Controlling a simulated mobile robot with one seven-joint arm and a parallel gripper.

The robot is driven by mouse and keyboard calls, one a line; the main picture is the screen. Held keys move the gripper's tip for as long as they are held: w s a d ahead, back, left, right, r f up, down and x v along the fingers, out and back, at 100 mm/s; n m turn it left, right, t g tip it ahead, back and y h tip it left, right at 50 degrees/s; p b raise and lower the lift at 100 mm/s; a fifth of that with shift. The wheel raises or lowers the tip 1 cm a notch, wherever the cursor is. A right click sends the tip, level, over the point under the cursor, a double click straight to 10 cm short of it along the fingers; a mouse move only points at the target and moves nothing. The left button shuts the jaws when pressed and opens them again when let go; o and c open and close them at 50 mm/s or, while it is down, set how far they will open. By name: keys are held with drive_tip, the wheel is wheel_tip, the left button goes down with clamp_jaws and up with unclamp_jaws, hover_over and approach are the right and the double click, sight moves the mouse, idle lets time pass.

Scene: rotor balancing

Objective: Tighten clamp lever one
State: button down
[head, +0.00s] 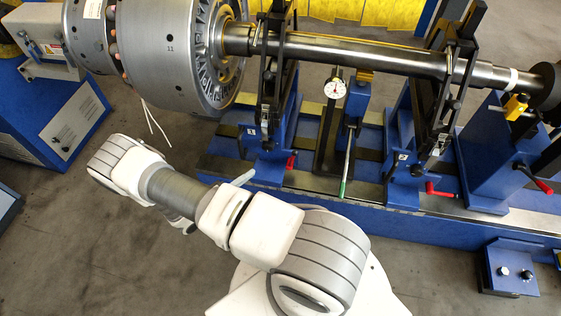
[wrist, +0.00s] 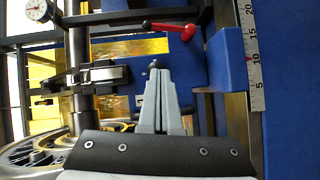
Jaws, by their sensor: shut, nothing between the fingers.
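In the head view only the pale finger ends (head: 244,178) show past my arm, left of the lever. How tight the lever is cannot be told.
The large grey rotor (head: 175,45) and its shaft (head: 350,54) rest above the blue bed. A dial gauge (head: 334,89), a green-tipped lever (head: 345,165) and a second red lever (head: 438,190) stand to the right. A ruler (wrist: 256,85) runs along the bed edge.

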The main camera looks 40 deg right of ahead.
drive_tip(key=b, duration=0.3)
approach(292, 158)
drive_tip(key=w+d, duration=0.4)
drive_tip(key=w, duration=0.1)
drive_tip(key=shift+s+d+f+b, duration=0.2)
drive_tip(key=shift+s+d+f, duration=0.1)
drive_tip(key=shift+s+d, duration=0.35)
drive_tip(key=shift+s+d+f+b, duration=0.25)
drive_tip(key=shift+s+d, duration=0.35)
drive_tip(key=shift+s, duration=0.15)
drive_tip(key=shift+r+p, duration=0.15)
drive_tip(key=shift+p, duration=0.2)
drive_tip(key=shift+s+d+m+y+p, duration=0.15)
drive_tip(key=shift+m+y+p, duration=0.25)
drive_tip(key=shift+m, duration=0.2)
